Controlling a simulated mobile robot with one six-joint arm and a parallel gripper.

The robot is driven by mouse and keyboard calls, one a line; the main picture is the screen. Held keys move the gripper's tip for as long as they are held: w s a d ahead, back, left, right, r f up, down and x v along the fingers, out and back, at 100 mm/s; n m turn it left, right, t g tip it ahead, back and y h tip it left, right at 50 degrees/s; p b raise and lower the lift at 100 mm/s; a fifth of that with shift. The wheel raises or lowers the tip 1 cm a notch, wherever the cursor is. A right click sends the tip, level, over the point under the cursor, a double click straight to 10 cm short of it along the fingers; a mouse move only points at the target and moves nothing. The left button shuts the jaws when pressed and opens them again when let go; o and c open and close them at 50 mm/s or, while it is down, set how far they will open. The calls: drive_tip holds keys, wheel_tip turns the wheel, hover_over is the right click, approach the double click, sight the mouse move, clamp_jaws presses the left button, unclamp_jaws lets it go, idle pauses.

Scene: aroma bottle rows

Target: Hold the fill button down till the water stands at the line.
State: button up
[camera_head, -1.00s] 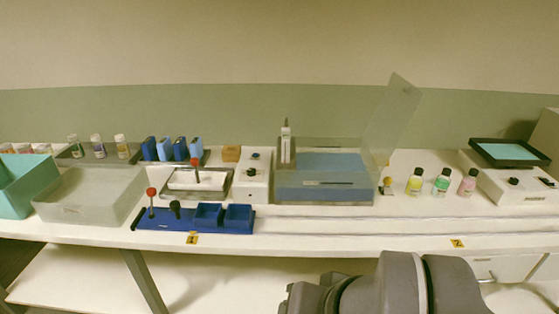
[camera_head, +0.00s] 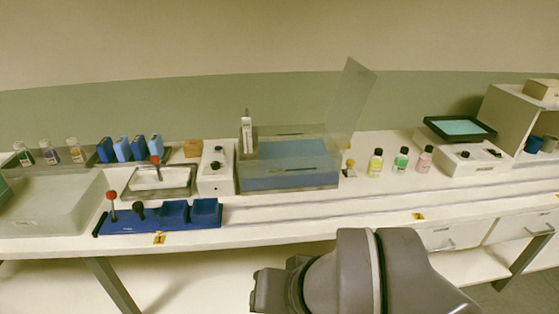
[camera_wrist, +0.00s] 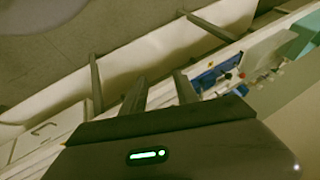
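A clear tank (camera_head: 262,184) with blue water (camera_head: 290,150) stands mid-bench in the head view, its clear lid raised at the right. A small dark mark shows on its front; I cannot tell whether it is the line or how the water stands against it. A white control box (camera_head: 215,182) with black knobs or buttons stands against the tank's left side; which one is the fill button is too small to tell. My gripper (camera_wrist: 160,82) shows two separated fingers with nothing between them in the wrist view. It is low in front of the bench, away from the box.
A blue rack (camera_head: 175,222) with a red-topped lever and a tray (camera_head: 160,192) stand left of the box. Several capped bottles (camera_head: 401,160) stand right of the tank. A white device (camera_head: 455,163) stands further right. Rails run along the bench front.

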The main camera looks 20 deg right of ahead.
clamp_jaws()
idle(1.7)
